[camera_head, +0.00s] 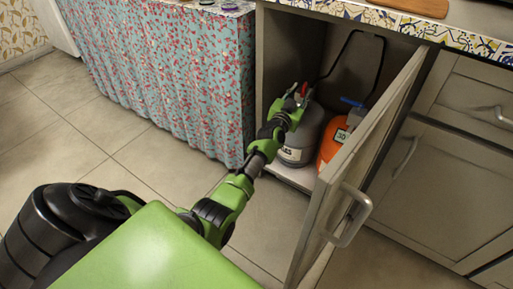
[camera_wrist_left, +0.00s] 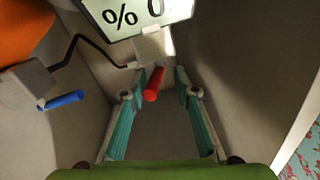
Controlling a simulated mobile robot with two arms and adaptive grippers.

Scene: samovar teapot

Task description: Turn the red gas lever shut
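The red gas lever (camera_head: 304,89) sits at the top of a grey gas cylinder (camera_head: 305,137) inside the open cabinet. In the left wrist view the red lever (camera_wrist_left: 153,85) points toward the camera. My left gripper (camera_wrist_left: 161,84) is open, with its teal-padded fingers on either side of the lever and gaps showing on both sides. In the head view my left gripper (camera_head: 297,99) reaches into the cabinet above the grey cylinder, partly hiding the valve. My right gripper is not in view.
An orange cylinder (camera_head: 328,145) with a blue lever (camera_head: 352,102) stands right of the grey one. A dark hose (camera_head: 346,42) runs behind them. The open cabinet door (camera_head: 352,165) stands close on the right. A floral curtain (camera_head: 175,75) hangs on the left.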

